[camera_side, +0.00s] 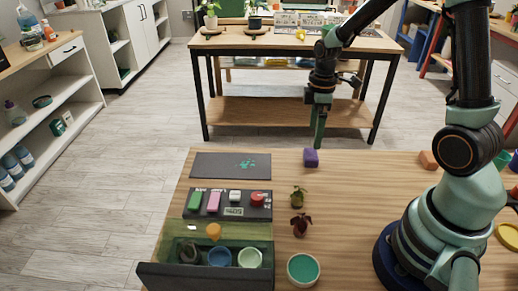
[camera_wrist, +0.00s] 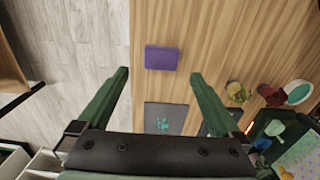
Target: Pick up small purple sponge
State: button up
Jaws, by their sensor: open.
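The small purple sponge (camera_side: 311,158) lies on the wooden table near its far edge in the side view. In the wrist view the purple sponge (camera_wrist: 161,57) lies on the wood near the table edge, ahead of the fingertips and between their lines. My gripper (camera_side: 319,140) hangs above the far edge of the table, near the sponge and apart from it. In the wrist view my gripper (camera_wrist: 158,75) has its two green fingers spread wide with nothing between them.
A dark mat (camera_side: 220,166) lies left of the sponge. An orange block (camera_side: 428,160) lies to the right. A tray with colored blocks (camera_side: 230,204) and an open bin (camera_side: 262,238) are at the left front. Wood around the sponge is clear.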

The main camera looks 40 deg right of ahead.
aim_at(314, 154)
notch_tip(314, 154, down, 2)
jog(key=shift+f, duration=0.2)
jog(key=f, duration=0.4)
jog(key=shift+s+d, duration=0.15)
jog(key=shift+s, duration=0.25)
jog(key=shift+f, duration=0.55)
jog(key=c, duration=1.3)
jog(key=shift+o, duration=0.2)
jog(key=shift+w+r, duration=0.1)
notch_tip(314, 154, up, 20)
